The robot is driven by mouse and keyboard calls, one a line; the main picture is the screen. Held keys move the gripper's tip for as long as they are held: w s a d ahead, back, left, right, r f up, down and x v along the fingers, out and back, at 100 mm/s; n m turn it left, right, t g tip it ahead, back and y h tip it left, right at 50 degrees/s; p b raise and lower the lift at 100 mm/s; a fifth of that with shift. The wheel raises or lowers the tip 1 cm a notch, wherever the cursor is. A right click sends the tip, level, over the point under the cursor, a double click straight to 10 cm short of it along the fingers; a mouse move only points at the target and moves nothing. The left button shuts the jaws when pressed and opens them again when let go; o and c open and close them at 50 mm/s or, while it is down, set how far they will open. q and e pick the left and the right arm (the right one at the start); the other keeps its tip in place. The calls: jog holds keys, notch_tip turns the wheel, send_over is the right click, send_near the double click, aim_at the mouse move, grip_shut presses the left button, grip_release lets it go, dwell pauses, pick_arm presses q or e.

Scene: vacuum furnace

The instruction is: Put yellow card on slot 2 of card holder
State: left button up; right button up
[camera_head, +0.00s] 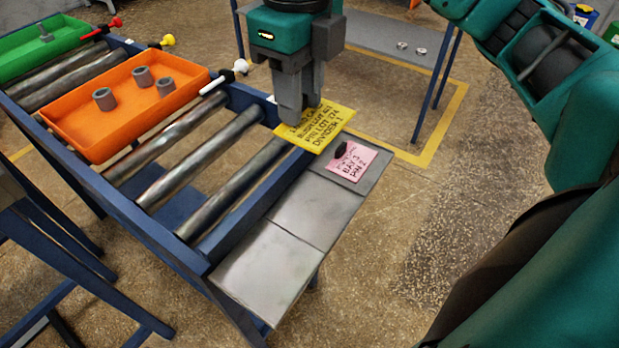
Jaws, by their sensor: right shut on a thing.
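A yellow card (321,134) with printed text is held by my right gripper (291,118), whose fingers point down and are shut on the card's left part. The card is above the far end of the card holder (265,268), a grey ledge along the right side of the roller table, split into square slots. A pink card (353,161) lies on the far slot with a small black piece on it. The middle slot (312,207) and the near slot are bare. Whether the yellow card touches anything below cannot be told. My left gripper is not in view.
An orange tray (70,130) with several grey cylinders and a green tray (20,62) rest on the rollers (195,160). Knobbed levers in red, yellow and white stand at the table's far side. A grey table (375,38) with small metal parts stands behind.

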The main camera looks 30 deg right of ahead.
jog(key=b, duration=0.3)
send_over(303, 200)
notch_tip(303, 200, down, 13)
jog(key=shift+r, duration=0.1)
notch_tip(303, 200, down, 4)
jog(key=shift+f, duration=0.35)
jog(key=shift+f, duration=0.1)
jog(key=shift+f+b, duration=0.2)
jog(key=shift+b, duration=0.1)
jog(key=o, duration=1)
jog(key=shift+r, duration=0.15)
